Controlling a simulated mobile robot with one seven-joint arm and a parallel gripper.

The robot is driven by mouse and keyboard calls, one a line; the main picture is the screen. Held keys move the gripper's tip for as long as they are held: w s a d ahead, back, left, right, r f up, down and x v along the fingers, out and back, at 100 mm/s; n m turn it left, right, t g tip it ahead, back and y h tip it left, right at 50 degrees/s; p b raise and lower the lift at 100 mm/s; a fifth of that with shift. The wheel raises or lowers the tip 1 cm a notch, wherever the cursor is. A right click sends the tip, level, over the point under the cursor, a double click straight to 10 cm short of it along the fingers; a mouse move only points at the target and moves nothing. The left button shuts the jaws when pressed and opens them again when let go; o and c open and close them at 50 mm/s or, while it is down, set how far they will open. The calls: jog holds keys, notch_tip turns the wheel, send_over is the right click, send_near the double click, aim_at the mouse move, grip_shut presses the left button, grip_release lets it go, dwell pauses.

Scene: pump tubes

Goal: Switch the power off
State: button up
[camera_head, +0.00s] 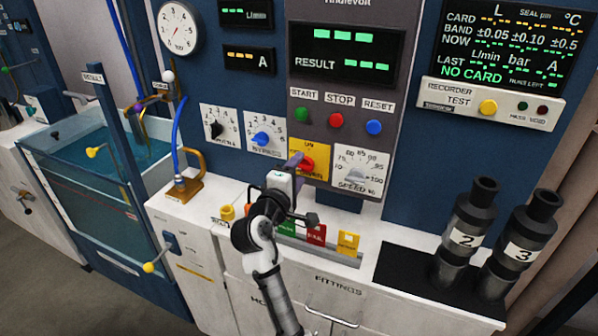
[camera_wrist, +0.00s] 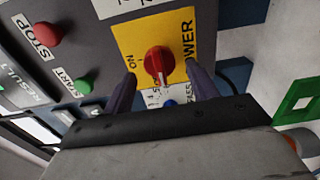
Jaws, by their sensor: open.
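The power switch is a red rotary knob (camera_wrist: 158,64) on a yellow plate (camera_wrist: 128,38) marked POWER and ON. In the head view the red knob (camera_head: 308,164) is partly covered by my gripper (camera_head: 297,163). In the wrist view my gripper (camera_wrist: 158,82) is open, with one dark purple finger on each side of the knob. I cannot tell whether the fingers touch it. A pale line marks the knob's handle. The OFF label is not readable. The green displays (camera_head: 345,45) on the panel are lit.
The START button (camera_head: 302,115), STOP button (camera_head: 336,120) and RESET button (camera_head: 374,127) sit above the switch. The SPEED dial (camera_head: 358,172) is close on its right, the blue-knobbed dial (camera_head: 263,138) on its left. Pumps 2 (camera_head: 466,235) and 3 (camera_head: 520,245) stand at right.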

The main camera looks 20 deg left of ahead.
jog(key=s+b, duration=0.3)
jog(key=s, duration=0.9)
jog(key=shift+s+a, duration=0.2)
